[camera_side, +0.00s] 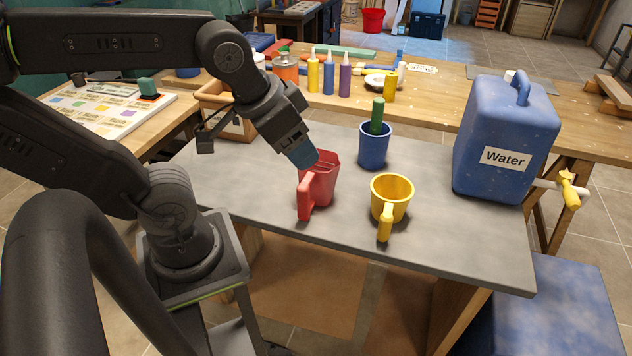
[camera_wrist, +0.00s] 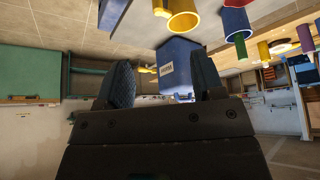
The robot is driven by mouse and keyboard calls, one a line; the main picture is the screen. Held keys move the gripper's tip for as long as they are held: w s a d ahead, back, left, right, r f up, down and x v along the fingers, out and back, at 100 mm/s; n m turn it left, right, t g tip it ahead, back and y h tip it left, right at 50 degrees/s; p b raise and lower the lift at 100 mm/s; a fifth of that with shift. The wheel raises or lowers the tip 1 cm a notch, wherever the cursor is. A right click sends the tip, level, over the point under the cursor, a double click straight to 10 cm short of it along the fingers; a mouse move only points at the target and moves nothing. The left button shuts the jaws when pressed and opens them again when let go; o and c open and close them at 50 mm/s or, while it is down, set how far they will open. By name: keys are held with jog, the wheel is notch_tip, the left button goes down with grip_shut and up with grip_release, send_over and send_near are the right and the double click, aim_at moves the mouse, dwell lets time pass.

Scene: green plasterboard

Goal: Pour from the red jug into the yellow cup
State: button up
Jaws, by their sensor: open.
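The red jug (camera_side: 323,186) stands on the grey tabletop, its handle toward the front left. The yellow cup (camera_side: 392,196) stands upright to its right, its handle toward the front. My gripper (camera_side: 304,156) is at the upper left of the jug in the side view, its blue finger pads overlapping the rim area. Whether it touches the jug I cannot tell. In the wrist view my gripper (camera_wrist: 165,78) is open, with nothing held between the fingers. The yellow cup also shows at the top of that view (camera_wrist: 184,22). The inside of the jug is mostly hidden.
A blue cup (camera_side: 373,151) holding a green stick (camera_side: 377,116) stands behind the jug and yellow cup. A large blue water container (camera_side: 500,125) with a yellow-handled tap stands at right. Several bottles (camera_side: 329,75) stand on the wooden bench behind. The tabletop's front right is clear.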

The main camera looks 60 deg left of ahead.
jog(key=w+a+f+m+t+y, duration=0.25)
jog(key=w+a, duration=0.25)
jog(key=a, duration=0.5)
jog(key=w+a+f+m+t+y, duration=0.1)
jog(key=w+a+t+y, duration=0.3)
jog(key=a, duration=0.6)
jog(key=m+g+h, duration=0.6)
jog(key=h, duration=0.7)
send_near(299, 198)
jog(key=x, duration=0.3)
jog(key=a+x, duration=0.1)
jog(key=x, duration=0.3)
jog(key=a+f+x, duration=0.1)
jog(key=x, duration=0.2)
jog(key=shift+w+d+f, duration=0.25)
jog(key=shift+f, duration=0.15)
jog(key=shift+r+t, duration=0.1)
jog(key=shift+t, duration=0.15)
grip_shut()
